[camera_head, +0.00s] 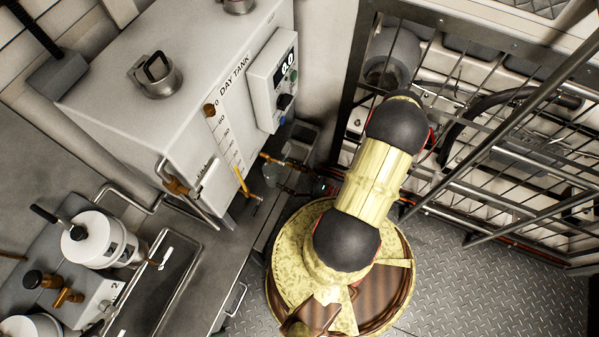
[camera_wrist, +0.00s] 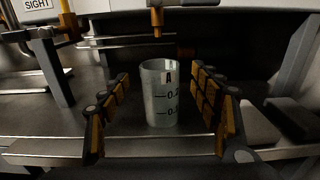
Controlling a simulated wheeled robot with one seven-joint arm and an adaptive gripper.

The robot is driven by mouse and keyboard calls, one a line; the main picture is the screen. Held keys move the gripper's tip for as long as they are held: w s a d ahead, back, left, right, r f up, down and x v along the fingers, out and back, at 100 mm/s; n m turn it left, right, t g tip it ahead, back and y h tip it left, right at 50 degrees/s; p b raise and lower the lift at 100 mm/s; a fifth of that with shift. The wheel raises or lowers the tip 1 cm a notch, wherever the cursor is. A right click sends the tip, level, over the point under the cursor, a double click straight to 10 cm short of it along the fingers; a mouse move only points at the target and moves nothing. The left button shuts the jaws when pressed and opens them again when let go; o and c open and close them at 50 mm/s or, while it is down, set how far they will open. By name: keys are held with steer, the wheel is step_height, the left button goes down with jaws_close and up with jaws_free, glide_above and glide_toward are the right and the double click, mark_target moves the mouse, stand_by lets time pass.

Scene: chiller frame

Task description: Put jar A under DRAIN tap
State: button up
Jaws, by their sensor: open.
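My gripper (camera_wrist: 159,80) is open, with one ridged orange finger on each side of the jar and visible gaps between. A brass tap spout (camera_wrist: 157,20) hangs above the jar; I cannot tell how exactly they line up in depth. No DRAIN label is readable. In the head view a brass tap (camera_head: 285,162) juts from the day tank's lower right, beside my arm. The jar is not clear there.
The white day tank (camera_head: 150,95) carries a scale and a display box (camera_head: 273,78). A brass pipe with a grey post (camera_wrist: 55,60) stands left of my fingers. A metal cage frame (camera_head: 480,130) is right of my arm. Plate floor (camera_head: 470,290) is clear.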

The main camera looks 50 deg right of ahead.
steer(key=v, duration=0.5)
steer(key=shift+p, duration=0.4)
